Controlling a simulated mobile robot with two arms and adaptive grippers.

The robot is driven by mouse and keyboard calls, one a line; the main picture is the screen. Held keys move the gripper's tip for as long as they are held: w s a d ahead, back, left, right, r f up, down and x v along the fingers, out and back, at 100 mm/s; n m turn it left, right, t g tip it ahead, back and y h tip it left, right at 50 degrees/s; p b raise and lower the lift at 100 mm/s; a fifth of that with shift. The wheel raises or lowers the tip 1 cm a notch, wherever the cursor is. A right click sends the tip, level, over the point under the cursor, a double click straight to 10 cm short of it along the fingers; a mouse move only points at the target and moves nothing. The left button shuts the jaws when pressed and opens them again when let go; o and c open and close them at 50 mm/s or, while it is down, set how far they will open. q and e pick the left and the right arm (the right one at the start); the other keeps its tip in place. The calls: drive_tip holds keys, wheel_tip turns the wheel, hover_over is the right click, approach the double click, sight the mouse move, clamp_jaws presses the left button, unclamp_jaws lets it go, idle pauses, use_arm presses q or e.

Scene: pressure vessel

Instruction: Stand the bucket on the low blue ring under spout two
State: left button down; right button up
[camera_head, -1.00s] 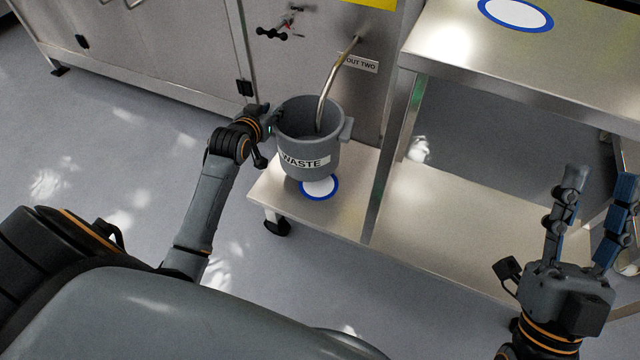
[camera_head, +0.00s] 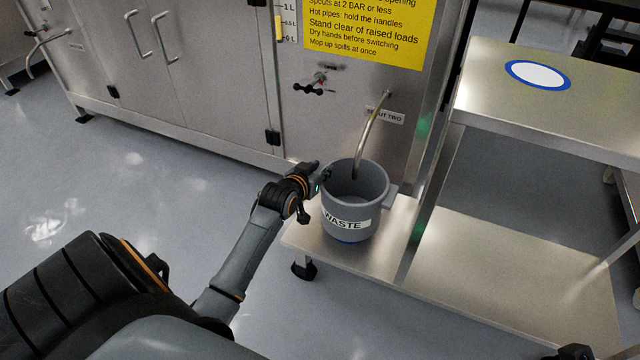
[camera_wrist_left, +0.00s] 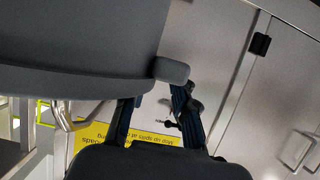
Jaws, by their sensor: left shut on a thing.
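The grey bucket (camera_head: 356,200) with a WASTE label is upright on the low shelf side under spout two (camera_head: 368,135); the spout's end reaches over its mouth. A sliver of the low blue ring (camera_head: 346,241) shows below its front. The bucket covers the rest, and I cannot tell whether its base touches the ring. My left gripper (camera_head: 319,181) is shut on the bucket's left handle. In the left wrist view the bucket (camera_wrist_left: 80,45) fills the upper left, with its handle (camera_wrist_left: 172,70) near the fingers. Only a dark bit of my right gripper (camera_head: 574,352) shows at the bottom edge.
The low steel shelf (camera_head: 470,280) is clear to the right. The raised steel table (camera_head: 490,100) bears another blue ring (camera_head: 539,75), empty. The valve handle (camera_head: 315,86) and yellow sign (camera_head: 370,30) are on the vessel's cabinet behind. Open floor lies at left.

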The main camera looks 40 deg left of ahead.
use_arm(q)
wheel_tip(320, 180, down, 4)
drive_tip(key=shift+f+b, duration=0.15)
drive_tip(key=shift+b, duration=0.85)
drive_tip(key=c, duration=1.5)
unclamp_jaws()
drive_tip(key=shift+f, duration=0.25)
drive_tip(key=o, duration=0.4)
drive_tip(key=shift+r, duration=0.1)
